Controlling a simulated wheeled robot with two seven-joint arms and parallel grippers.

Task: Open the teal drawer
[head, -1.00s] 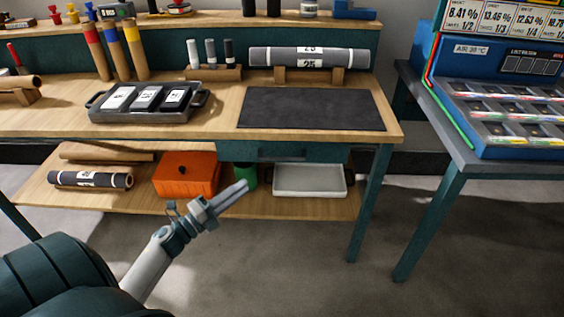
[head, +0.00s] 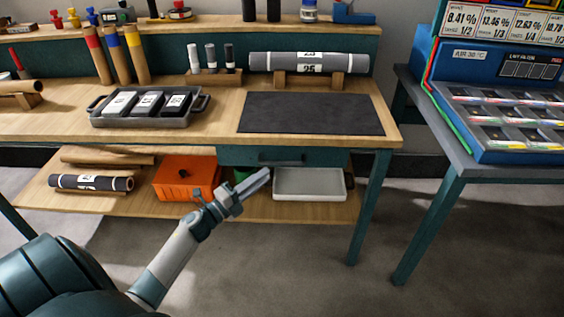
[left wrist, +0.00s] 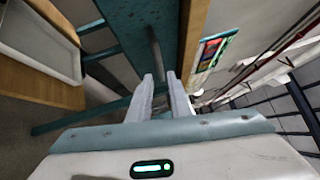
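The teal drawer (head: 325,158) sits under the workbench top, below the dark mat, and looks closed. Its dark bar handle (head: 282,160) runs across the front. In the left wrist view the teal drawer front (left wrist: 131,18) fills the top middle, and the handle (left wrist: 154,46) shows just beyond the fingertips. My left gripper (head: 266,173) is just below and in front of the handle, apart from it as far as I can tell. Its two fingers (left wrist: 160,80) stand apart with nothing between them. My right gripper is not in view.
On the lower shelf are an orange box (head: 183,180), a white tray (head: 308,184) and a dark roll (head: 90,183). The bench top holds a black mat (head: 310,113) and a grey tray (head: 145,118). A table leg (head: 370,210) stands right of the drawer.

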